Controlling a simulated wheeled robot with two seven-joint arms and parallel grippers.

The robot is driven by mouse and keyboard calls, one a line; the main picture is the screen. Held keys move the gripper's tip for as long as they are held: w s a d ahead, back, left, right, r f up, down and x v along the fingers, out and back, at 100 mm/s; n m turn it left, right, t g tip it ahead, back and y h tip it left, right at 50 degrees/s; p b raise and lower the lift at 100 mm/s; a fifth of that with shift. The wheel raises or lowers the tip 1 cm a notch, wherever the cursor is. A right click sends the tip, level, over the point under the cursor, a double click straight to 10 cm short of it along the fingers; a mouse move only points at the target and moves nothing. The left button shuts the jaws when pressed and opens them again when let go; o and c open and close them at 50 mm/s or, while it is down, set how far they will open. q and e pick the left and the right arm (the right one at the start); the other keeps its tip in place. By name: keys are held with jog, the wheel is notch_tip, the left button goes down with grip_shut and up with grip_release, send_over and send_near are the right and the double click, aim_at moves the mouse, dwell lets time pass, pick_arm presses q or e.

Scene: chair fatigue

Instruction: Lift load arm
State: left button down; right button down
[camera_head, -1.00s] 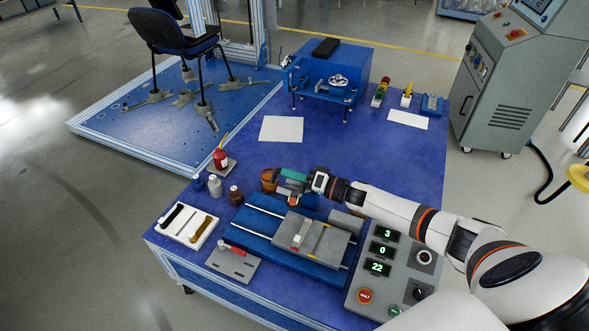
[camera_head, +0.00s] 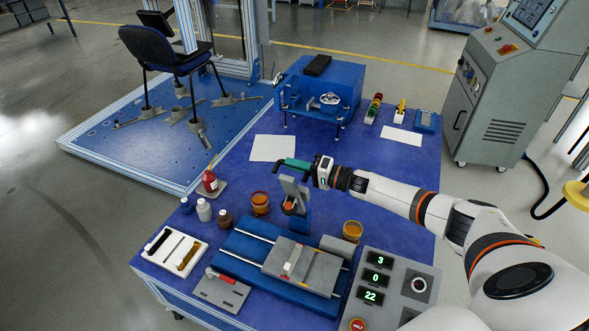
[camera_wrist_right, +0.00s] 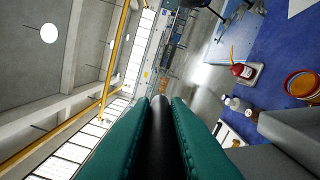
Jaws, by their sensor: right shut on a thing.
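The grey load arm (camera_head: 293,189) stands raised and tilted above its blue mount (camera_head: 300,220) on the test rig in the head view. A dark handle (camera_head: 279,174) shows at its upper end. My right gripper (camera_head: 288,165), with green fingers, is shut on this handle from the right. In the right wrist view the green fingers (camera_wrist_right: 161,125) close on the black handle (camera_wrist_right: 160,110), and a grey part of the load arm (camera_wrist_right: 285,128) shows at lower right. My left gripper is not in view.
The rig's blue base (camera_head: 245,258) carries rails and a grey sliding plate (camera_head: 310,270). Orange pots (camera_head: 260,204) and (camera_head: 352,231), small bottles (camera_head: 204,210) and a control panel (camera_head: 382,282) surround it. A white sheet (camera_head: 272,148) lies behind, near a blue machine (camera_head: 318,90).

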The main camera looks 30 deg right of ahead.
jog(key=c, duration=1.5)
grip_release()
jog(key=shift+o, duration=0.5)
jog(key=shift+f, duration=0.1)
jog(key=b+v, duration=0.1)
jog(key=v, duration=1.1)
